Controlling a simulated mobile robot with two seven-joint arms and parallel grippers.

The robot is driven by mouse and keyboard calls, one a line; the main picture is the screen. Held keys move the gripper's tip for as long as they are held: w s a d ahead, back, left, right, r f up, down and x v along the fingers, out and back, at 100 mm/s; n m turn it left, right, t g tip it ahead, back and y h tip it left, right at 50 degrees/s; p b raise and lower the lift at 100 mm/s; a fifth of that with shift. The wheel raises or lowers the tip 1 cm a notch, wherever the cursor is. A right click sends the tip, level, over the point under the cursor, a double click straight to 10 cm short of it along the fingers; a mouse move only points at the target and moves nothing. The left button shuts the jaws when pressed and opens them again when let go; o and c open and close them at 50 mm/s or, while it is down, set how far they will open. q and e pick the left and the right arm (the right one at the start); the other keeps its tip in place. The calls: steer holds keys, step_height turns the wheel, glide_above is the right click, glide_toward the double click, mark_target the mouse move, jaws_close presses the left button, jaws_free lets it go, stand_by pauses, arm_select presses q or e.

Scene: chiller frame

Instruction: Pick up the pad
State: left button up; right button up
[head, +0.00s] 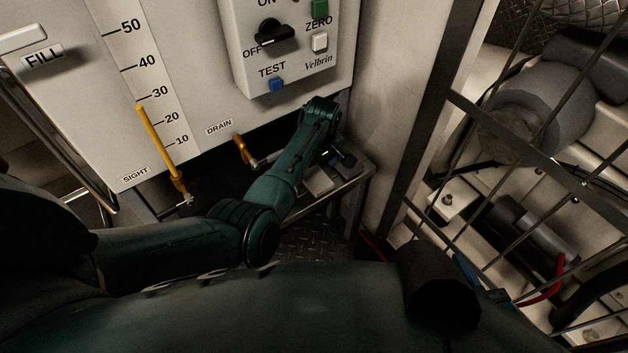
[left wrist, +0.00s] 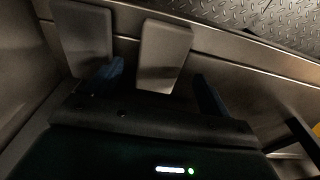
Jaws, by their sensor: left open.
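Two flat grey pads lie side by side on a metal shelf (head: 349,186) below the panel. One pale pad (head: 318,181) shows clearly in the head view; the other is partly behind my gripper. In the left wrist view one pad (left wrist: 163,55) lies between the lines of my fingers, and the second pad (left wrist: 80,35) is to its left, partly behind the left finger. My left gripper (head: 338,157) is open and empty above the shelf; it also shows in the left wrist view (left wrist: 158,87). Contact with a pad cannot be told. My right gripper is not in view.
The panel above carries a control box (head: 296,50), a yellow sight gauge (head: 160,140) and a drain valve (head: 244,150). A dark post (head: 425,120) and wire guard stand to the right, with machinery behind. Tread-plate floor (head: 312,243) lies below the shelf.

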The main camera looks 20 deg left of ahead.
mark_target(314, 176)
arm_select(q)
steer(key=f, duration=0.2)
steer(key=f+b, duration=0.1)
steer(key=shift+w+a, duration=0.15)
steer(key=shift+a, duration=0.1)
steer(key=shift+c, duration=0.3)
steer(key=c, duration=1)
steer(key=shift+r, duration=0.1)
